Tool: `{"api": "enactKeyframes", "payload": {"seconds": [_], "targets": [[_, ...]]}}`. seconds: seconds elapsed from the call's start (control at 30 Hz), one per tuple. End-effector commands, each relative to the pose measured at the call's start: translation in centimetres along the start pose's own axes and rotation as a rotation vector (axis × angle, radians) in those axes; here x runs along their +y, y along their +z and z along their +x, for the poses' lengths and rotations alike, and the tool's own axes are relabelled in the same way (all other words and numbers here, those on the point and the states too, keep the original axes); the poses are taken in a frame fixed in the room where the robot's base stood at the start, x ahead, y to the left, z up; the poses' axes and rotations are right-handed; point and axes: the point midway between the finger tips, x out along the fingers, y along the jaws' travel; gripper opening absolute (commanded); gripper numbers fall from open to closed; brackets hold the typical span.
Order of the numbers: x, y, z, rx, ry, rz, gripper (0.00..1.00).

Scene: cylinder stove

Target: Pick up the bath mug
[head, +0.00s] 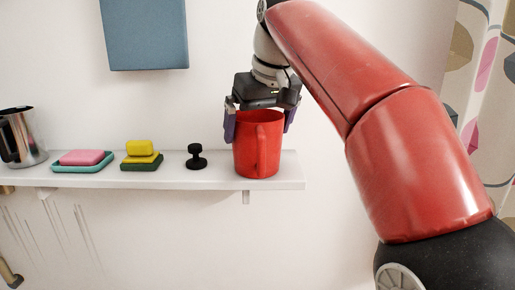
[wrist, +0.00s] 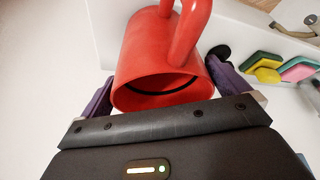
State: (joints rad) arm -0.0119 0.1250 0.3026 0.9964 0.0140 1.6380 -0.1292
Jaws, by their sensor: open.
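The bath mug (head: 247,153) is red and stands upright on the white shelf (head: 215,178) near its right end. Its handle (head: 268,150) faces the head camera. My gripper (head: 260,128) points down over the mug, with one purple finger on each side of the upper wall. The fingers are open; I cannot tell whether either touches the mug. In the wrist view the mug (wrist: 150,55) lies between the two purple fingers (wrist: 165,92), with its open rim towards the palm.
Left of the mug stand a small black knob-like object (head: 196,156), yellow and green sponges (head: 141,156), a pink soap on a teal dish (head: 82,160) and a metal pitcher (head: 24,138). A blue panel (head: 145,35) hangs above. A patterned curtain (head: 490,90) is at right.

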Motion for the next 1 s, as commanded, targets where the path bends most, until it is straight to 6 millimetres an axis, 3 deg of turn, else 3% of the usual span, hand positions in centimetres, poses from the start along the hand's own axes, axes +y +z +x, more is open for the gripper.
{"api": "enactKeyframes", "payload": {"seconds": [0.27,0.53,1.0], "targets": [[0.0,0.0,0.3,0.002,0.001,0.000,1.00],[0.0,0.0,0.3,0.002,0.001,0.001,0.67],[-0.3,0.5,-0.8,0.003,0.002,0.001,0.67]]}}
